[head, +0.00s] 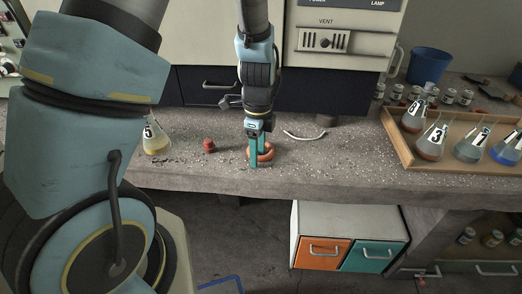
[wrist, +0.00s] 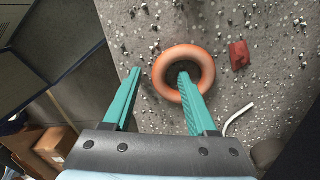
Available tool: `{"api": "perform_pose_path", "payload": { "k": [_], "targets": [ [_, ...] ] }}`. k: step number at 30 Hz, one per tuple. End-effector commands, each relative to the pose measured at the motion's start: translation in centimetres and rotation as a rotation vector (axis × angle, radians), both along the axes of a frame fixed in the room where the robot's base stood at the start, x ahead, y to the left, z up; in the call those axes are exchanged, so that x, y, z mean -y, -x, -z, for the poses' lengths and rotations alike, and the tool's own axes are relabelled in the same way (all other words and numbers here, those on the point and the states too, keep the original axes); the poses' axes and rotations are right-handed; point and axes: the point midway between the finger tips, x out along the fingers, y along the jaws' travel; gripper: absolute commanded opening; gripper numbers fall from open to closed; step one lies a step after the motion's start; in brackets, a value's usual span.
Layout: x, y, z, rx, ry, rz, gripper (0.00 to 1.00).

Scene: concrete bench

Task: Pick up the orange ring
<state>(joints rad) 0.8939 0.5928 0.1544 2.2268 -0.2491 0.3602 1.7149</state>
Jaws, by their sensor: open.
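The orange ring (head: 268,153) lies on the concrete bench (head: 330,170), close to its front edge. In the wrist view the ring (wrist: 185,51) is seen whole except where a finger crosses its lower part. My gripper (head: 255,160) is over the ring, pointing down, with its teal fingers apart and nothing held. In the wrist view my gripper (wrist: 160,73) has its right fingertip at the ring's hole and its left fingertip outside the ring, to the left. The ring's wall is between the two fingertips. I cannot tell how deep the right finger reaches.
A small red object (head: 209,145) and a flask of yellow liquid (head: 152,146) stand to the left. A pale curved tube (head: 305,136) lies behind right. A wooden tray (head: 397,142) with numbered flasks is on the right. A cabinet (head: 335,60) stands behind.

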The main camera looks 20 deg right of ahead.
Motion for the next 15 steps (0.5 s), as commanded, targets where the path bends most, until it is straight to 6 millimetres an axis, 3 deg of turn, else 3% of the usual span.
{"api": "perform_pose_path", "payload": {
  "k": [4, 15],
  "targets": [
    [0.01, 0.0, -0.03, 0.0, 0.0, 0.0, 0.58],
    [0.01, 0.0, -0.06, 0.001, 0.001, 0.001, 0.16]
  ]
}}
